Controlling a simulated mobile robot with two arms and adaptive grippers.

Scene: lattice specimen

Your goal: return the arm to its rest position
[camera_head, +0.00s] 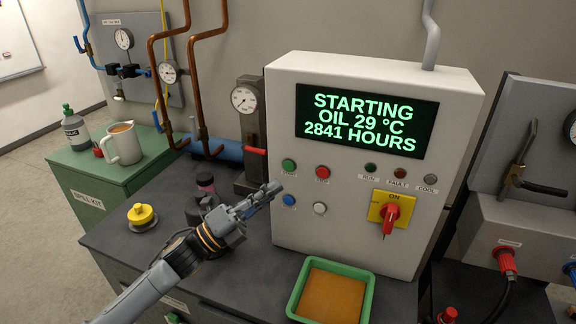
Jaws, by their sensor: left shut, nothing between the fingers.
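My left arm comes in from the lower left over the dark bench. Its gripper (274,188) is shut and empty, in front of the lower left of the control box (350,230). The fingertips are near the green button (289,166) and the blue button (289,200); I cannot tell whether they touch the panel. The box's screen (366,122) reads "STARTING, OIL 29 °C, 2841 HOURS". The yellow and red switch (390,211) is under the label "ON". My right gripper is not in view.
A green tray (294,296) with an orange-brown inside lies at the bench front. A pitcher (122,147) and a bottle (75,132) stand on the green cabinet. Copper pipes (196,75) rise behind.

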